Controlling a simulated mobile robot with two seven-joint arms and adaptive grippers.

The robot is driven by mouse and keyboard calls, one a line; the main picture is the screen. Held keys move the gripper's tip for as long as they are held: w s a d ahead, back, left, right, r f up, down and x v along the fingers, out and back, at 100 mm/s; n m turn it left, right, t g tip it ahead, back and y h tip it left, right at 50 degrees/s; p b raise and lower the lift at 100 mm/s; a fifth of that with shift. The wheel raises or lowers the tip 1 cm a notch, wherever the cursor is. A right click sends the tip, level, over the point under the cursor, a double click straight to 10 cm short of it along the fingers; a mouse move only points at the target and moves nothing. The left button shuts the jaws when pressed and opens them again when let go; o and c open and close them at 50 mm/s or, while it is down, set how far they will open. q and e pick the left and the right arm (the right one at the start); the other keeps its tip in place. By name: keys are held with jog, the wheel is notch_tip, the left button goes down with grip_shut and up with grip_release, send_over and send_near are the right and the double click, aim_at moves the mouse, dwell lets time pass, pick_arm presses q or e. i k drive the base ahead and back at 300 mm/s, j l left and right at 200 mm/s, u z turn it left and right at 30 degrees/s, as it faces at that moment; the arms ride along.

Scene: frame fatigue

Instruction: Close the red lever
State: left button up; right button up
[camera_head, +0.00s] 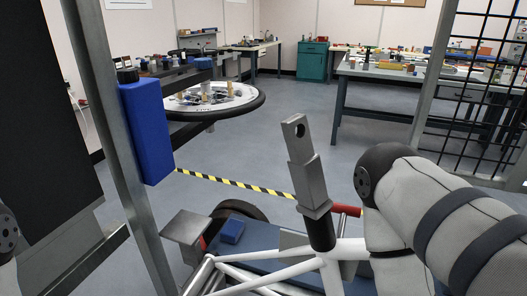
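A red lever (347,210), seen as a short red bar, sticks out to the right beside the dark lower part of an upright metal post (305,175). Its right end meets the edge of my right arm in the picture, so I cannot tell its full length or whether it is open or closed. The post rises from a white tubular frame (335,250). My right arm fills the right side, with its dark rounded joint near the lever. A bit of my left arm shows at the left edge. Neither gripper is visible.
A metal upright with a blue box (147,130) stands at the left. A grey block (187,227) sits left of the frame. A wire-mesh panel (470,120) is at the right. Behind are a round table (250,102), workbenches and open floor (270,150) with a yellow-black stripe.

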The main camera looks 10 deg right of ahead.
aim_at(344, 210)
jog(key=k+j+z, duration=0.4)
jog(key=k+z, duration=0.2)
jog(key=k, duration=0.25)
jog(key=i, duration=0.5)
